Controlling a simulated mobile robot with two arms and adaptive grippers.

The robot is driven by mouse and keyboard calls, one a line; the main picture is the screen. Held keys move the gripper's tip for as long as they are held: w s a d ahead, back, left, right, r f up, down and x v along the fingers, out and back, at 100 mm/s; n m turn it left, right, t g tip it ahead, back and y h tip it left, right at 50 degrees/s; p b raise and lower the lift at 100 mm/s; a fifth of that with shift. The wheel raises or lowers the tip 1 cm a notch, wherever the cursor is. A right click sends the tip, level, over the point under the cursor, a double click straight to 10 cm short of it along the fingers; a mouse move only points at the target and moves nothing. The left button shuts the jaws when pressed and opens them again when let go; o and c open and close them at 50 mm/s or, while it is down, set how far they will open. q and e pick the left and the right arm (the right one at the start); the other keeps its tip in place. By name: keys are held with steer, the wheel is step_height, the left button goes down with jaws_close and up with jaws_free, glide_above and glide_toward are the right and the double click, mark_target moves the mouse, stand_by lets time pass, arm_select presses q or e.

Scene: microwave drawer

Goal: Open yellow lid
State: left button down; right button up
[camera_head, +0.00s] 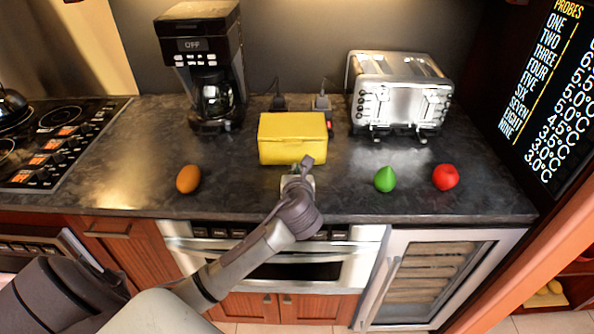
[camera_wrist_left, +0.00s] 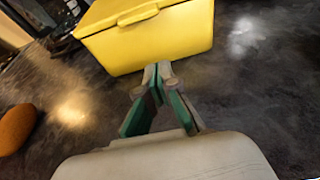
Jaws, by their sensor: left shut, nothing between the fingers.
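A yellow box (camera_head: 291,148) with a yellow lid (camera_head: 292,126) stands on the dark countertop, and the lid is down. In the left wrist view the box front (camera_wrist_left: 155,50) and its front lip (camera_wrist_left: 137,14) fill the top. My left gripper (camera_head: 300,168) is in front of the box, low near its front face. In the left wrist view the left gripper's fingertips (camera_wrist_left: 158,70) meet and hold nothing. The tips overlap the box's lower front edge in the picture; I cannot tell whether they touch it. My right gripper is not in view.
A coffee maker (camera_head: 205,70) stands behind left and a silver toaster (camera_head: 400,95) behind right. An orange-brown egg-shaped item (camera_head: 188,179) lies left, also in the left wrist view (camera_wrist_left: 16,128). A green pear-like item (camera_head: 385,179) and a red apple-like item (camera_head: 445,177) lie right. The cooktop (camera_head: 50,140) is far left.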

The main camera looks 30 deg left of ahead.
mark_target(296, 147)
arm_select(q)
steer(key=x, duration=0.5)
steer(key=shift+w+a, duration=0.25)
steer(key=shift+w, duration=0.1)
steer(key=r+p, duration=0.2)
steer(key=r, duration=0.1)
steer(key=shift+s+d+r, duration=0.15)
steer(key=shift+s+r, duration=0.05)
steer(key=shift+r, duration=0.2)
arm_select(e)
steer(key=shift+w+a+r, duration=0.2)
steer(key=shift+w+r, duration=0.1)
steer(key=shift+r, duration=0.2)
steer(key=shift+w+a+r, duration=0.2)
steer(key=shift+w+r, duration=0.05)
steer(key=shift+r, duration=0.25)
